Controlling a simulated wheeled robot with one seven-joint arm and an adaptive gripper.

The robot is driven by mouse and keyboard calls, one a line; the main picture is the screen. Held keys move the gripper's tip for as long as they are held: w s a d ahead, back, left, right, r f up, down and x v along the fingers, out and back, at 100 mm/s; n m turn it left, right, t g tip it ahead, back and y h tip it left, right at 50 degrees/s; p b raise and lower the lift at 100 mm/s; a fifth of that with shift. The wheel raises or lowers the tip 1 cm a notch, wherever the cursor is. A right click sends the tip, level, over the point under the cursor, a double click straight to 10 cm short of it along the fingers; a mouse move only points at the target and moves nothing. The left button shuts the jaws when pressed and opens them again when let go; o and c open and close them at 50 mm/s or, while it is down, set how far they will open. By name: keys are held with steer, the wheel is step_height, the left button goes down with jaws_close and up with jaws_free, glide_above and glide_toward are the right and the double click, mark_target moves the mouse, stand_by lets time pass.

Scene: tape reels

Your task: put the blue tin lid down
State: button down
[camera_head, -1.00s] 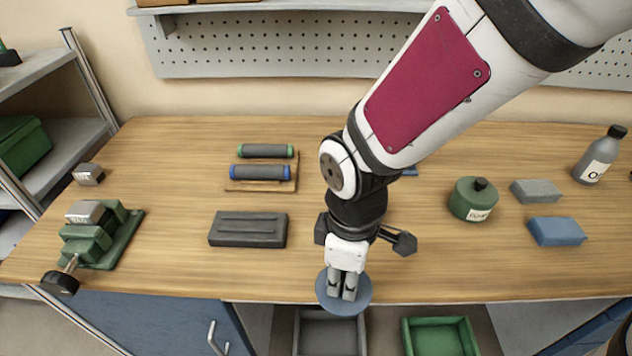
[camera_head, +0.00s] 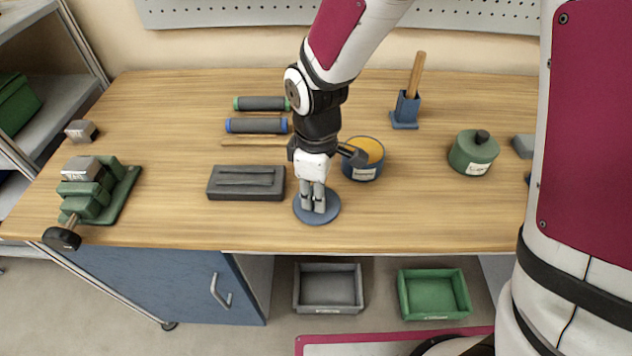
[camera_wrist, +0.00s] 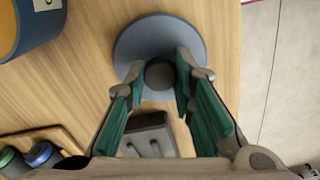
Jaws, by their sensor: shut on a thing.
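The blue tin lid (camera_head: 328,214) is a flat round disc with a dark knob (camera_wrist: 159,74). My gripper (camera_head: 313,206) points down and is shut on the knob, with a finger on each side of it in the wrist view (camera_wrist: 160,78). The lid is level, over the bench top near its front edge; I cannot tell whether it touches the wood. The blue tin (camera_head: 362,174) stands open just behind and to the right, with orange contents showing. My wrist hides part of its left side.
A dark grey block with grooves (camera_head: 246,184) lies left of the lid. Rollers (camera_head: 257,125) lie behind it. A green tin (camera_head: 473,153) and a blue holder with a wooden handle (camera_head: 406,108) stand to the right. The wooden bench top (camera_head: 410,220) is clear right of the lid.

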steer(key=shift+f, duration=0.2)
steer(key=c, duration=1.4)
jaws_free()
steer(key=shift+o, duration=0.2)
step_height(320, 180, up, 12)
steer(key=shift+r+p, duration=0.2)
steer(key=shift+p, duration=0.1)
steer(key=s+d+r+m+t, duration=0.2)
steer(key=s+d+r+m, duration=0.3)
steer(key=s+d+m, duration=0.2)
steer(key=s+d+r+m+t, duration=0.2)
steer(key=s+d+r+m, duration=0.3)
steer(key=d, duration=0.6)
steer(key=s+m, duration=0.2)
steer(key=s, duration=0.1)
steer(key=shift+s+d+m, duration=0.3)
steer(key=shift+s, duration=0.1)
